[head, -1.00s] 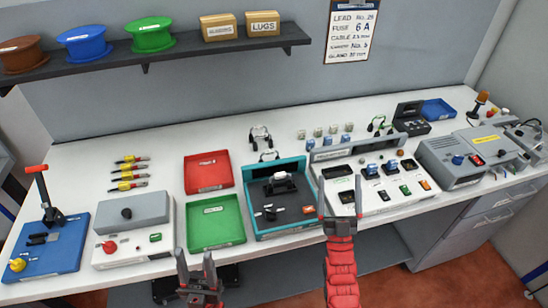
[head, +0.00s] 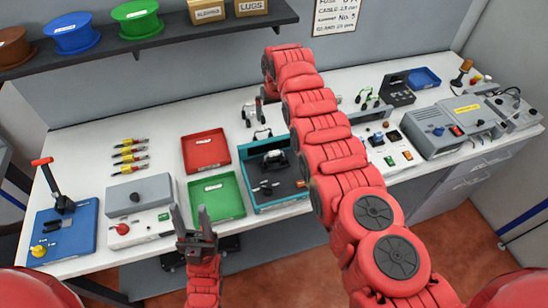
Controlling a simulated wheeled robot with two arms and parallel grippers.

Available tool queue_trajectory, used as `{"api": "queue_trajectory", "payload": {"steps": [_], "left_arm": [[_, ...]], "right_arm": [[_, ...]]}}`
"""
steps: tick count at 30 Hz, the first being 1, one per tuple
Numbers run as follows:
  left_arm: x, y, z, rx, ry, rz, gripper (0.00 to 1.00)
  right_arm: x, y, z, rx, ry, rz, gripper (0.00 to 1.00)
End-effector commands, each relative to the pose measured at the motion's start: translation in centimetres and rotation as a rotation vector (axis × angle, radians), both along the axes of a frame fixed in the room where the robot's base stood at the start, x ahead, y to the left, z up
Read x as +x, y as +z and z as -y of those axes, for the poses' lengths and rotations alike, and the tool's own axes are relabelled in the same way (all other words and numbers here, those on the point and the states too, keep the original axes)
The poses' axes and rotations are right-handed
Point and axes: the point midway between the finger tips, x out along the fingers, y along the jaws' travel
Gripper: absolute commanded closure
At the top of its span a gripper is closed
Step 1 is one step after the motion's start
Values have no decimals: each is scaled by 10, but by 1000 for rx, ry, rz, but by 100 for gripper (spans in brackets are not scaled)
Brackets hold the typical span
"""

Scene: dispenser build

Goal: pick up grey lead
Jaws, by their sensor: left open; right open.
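Two looped leads with dark ends lie at the back of the table, behind the teal tray. The rear lead (head: 249,114) and the front lead (head: 262,134) both look pale grey, and I cannot tell for sure which is the grey lead. My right gripper (head: 261,98) points down just above the rear lead, open and partly hidden by its own wrist; I cannot tell whether it touches. My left gripper (head: 189,212) is open and empty in front of the table's front edge, near the green tray (head: 232,212).
The red tray (head: 205,165) and teal tray (head: 262,205) stand in front of the leads. A dark shelf (head: 190,40) with spools and boxes overhangs the back. My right arm hides much of the table right of centre.

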Motion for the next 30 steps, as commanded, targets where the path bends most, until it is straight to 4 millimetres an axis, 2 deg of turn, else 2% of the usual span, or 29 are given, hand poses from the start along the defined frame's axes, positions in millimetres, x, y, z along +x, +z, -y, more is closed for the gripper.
{"api": "queue_trajectory", "payload": {"steps": [1, 4, 7, 10, 17, 28, 29, 30], "left_arm": [[0, 5, 0, 0, 0, 0, 50], [0, 7, 0, 0, 0, 0, 50], [0, 7, 0, 0, 0, 0, 50], [0, 3, 0, 0, 0, 0, 50], [0, -31, 0, 0, 0, 0, 50], [0, -100, 0, 0, 0, 0, 50], [0, -106, 0, 0, 0, 0, 50], [0, -102, 0, 0, 0, 0, 50]], "right_arm": [[-17, 21, -2, -19, 10, -72, 0], [-48, 43, -2, -51, 23, -188, 0], [-66, 55, 0, -70, 30, -254, 0], [-73, 53, 1, -77, 32, -280, 0], [-72, 26, 0, -75, 32, -275, 0], [-71, -44, 1, -75, 32, -273, 0], [-71, -50, 1, -75, 32, -273, 0], [-72, -51, -1, -73, 34, -274, 0]]}}
